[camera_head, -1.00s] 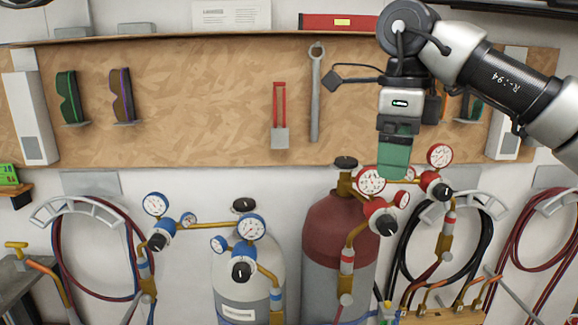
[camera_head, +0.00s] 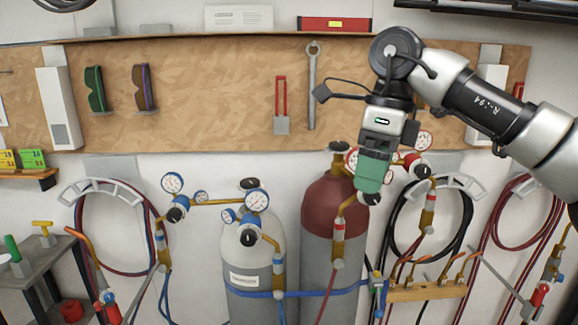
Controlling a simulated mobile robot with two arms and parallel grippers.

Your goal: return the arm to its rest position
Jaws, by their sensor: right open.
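My right arm comes in from the right edge in the head view. My right gripper (camera_head: 369,188) points down with green fingers, in front of the regulators at the top of the red gas cylinder (camera_head: 330,212). It is open, and I see nothing held in it. It hides part of the red-marked regulator gauges behind it. Whether it touches them cannot be told from this view. My left gripper is not in view.
A grey-white cylinder (camera_head: 243,262) with blue gauges stands left of the red one. Hoses hang on wall hooks. A metal cart (camera_head: 35,265) stands at lower left. A wooden torch rack (camera_head: 428,291) is lower right.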

